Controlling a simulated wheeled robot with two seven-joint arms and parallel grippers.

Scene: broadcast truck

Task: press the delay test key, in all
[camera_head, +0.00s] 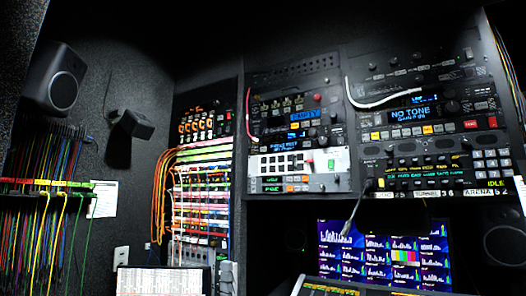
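The tall equipment rack fills the middle and right of the head view. Its units carry many small keys, and the lettering is too small to tell which is the delay test key. A unit with a blue display reading "NO TONE" (410,116) has yellow, orange and red keys below the display. To its left, a smaller blue-lit display (285,144) has unclear text. Below that is a white-faced panel (340,160) with several dark keys. Neither of my grippers shows in this view.
A multi-picture monitor (383,252) stands below the rack, with a console (327,289) in front. Colored patch cables (158,205) hang at the rack's left, more (40,165) on the left wall. A black speaker (56,80) hangs upper left. A white cable (380,101) loops across the rack.

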